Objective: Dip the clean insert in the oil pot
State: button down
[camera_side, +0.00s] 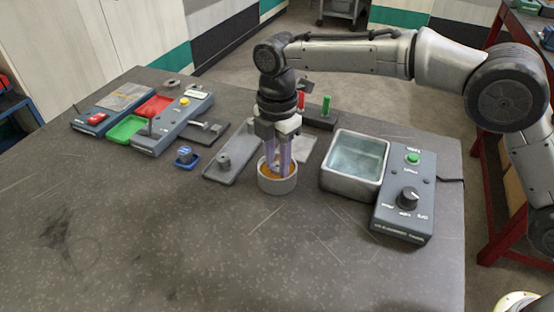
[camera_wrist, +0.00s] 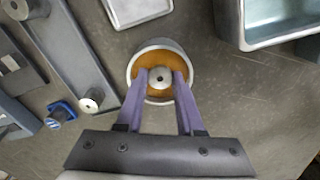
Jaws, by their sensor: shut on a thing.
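The oil pot (camera_side: 277,186) is a small round light-grey cup with amber oil, standing on the dark bench. In the wrist view its pale rim (camera_wrist: 161,43) surrounds the amber oil (camera_wrist: 148,62). My gripper (camera_side: 277,168) points down over the pot, its two purple fingers reaching within the rim. In the wrist view the fingers (camera_wrist: 158,84) are shut on the insert (camera_wrist: 161,77), a round grey metal piece with a dark centre hole. The insert is inside the pot's outline, but its lower end is hidden, so its depth in the oil cannot be told.
A liquid-filled metal bath (camera_side: 357,155) and its control box (camera_side: 403,207) stand close to the right. A grey tray (camera_side: 240,148) with a metal post lies left. A small blue-based piece (camera_side: 185,156), green tray (camera_side: 126,129) and red tray (camera_side: 154,106) are farther left. The front bench is clear.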

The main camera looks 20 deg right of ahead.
jog(key=shift+r, duration=0.15)
jog(key=shift+r, duration=3.4)
